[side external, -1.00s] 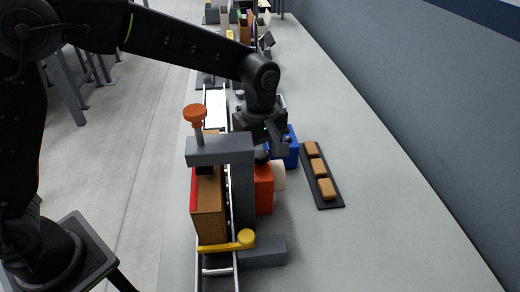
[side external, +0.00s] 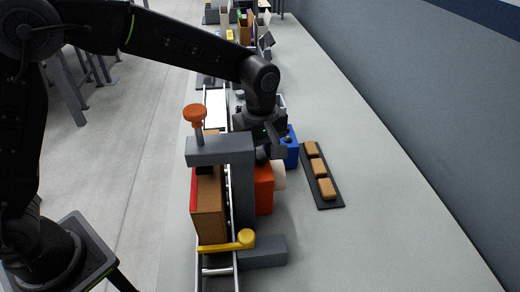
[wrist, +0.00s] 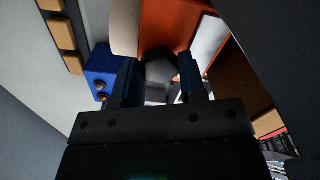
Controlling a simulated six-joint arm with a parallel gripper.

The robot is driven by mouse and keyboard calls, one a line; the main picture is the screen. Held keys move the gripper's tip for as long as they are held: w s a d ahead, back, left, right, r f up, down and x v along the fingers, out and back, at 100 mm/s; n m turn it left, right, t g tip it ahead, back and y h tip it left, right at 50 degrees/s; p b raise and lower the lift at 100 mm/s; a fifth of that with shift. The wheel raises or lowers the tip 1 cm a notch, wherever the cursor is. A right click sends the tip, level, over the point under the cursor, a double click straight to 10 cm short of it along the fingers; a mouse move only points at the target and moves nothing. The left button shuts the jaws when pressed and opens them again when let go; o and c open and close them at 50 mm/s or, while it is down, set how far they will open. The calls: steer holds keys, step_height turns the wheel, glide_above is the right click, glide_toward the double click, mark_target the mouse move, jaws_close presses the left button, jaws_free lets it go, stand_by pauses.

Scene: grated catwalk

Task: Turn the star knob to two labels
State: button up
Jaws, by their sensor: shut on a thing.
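My gripper (wrist: 159,78) is shut on a dark grey knob (wrist: 160,70), which sits between its two fingers in the wrist view. The knob is in front of an orange-red box (wrist: 172,27). In the side external view my gripper (side external: 268,152) is low beside the grey post, just above and behind the orange-red box (side external: 264,188). The knob is mostly hidden there by the gripper and post. The knob's star shape is only partly visible, and I cannot read any labels on it.
A blue box (side external: 291,148) stands close beside the gripper. A grey clamp frame (side external: 241,180) with an orange knob (side external: 195,114) and a yellow lever (side external: 232,244) stands nearer the camera. A black tray (side external: 331,199) holds tan blocks. The bench's right side is clear.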

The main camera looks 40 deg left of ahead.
mark_target(260, 154)
steer(key=shift+m, duration=1.5)
steer(key=o, duration=0.9)
step_height(260, 154, up, 14)
steer(key=shift+f, duration=0.1)
